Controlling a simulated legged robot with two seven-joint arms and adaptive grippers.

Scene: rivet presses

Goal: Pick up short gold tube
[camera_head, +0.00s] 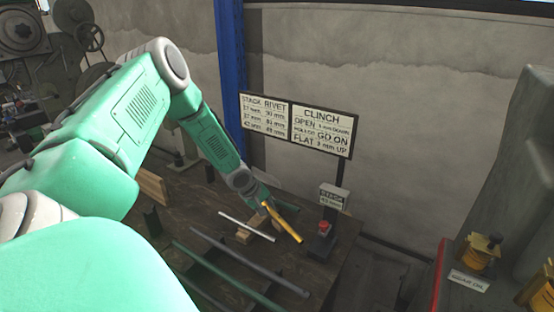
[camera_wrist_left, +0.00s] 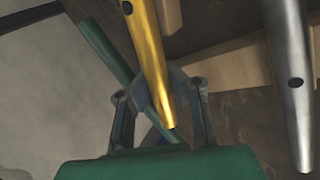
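The short gold tube (camera_head: 284,223) slants down to the right from my left gripper (camera_head: 265,204) in the head view. In the left wrist view the gold tube (camera_wrist_left: 150,50) runs from the top edge down between the fingers of my left gripper (camera_wrist_left: 160,85), with a dark hole near its upper end. The fingers close in on both sides of it, and it hides part of their tips. Whether the tube touches the wood below cannot be told. My right gripper is not in view.
A silver tube (camera_head: 245,226) lies beside it on small wooden blocks (camera_head: 243,238). Longer dark grey (camera_head: 245,260) and green (camera_head: 220,274) bars lie in front. A post with a red button (camera_head: 323,226) and signboards (camera_head: 320,130) stands close on the right.

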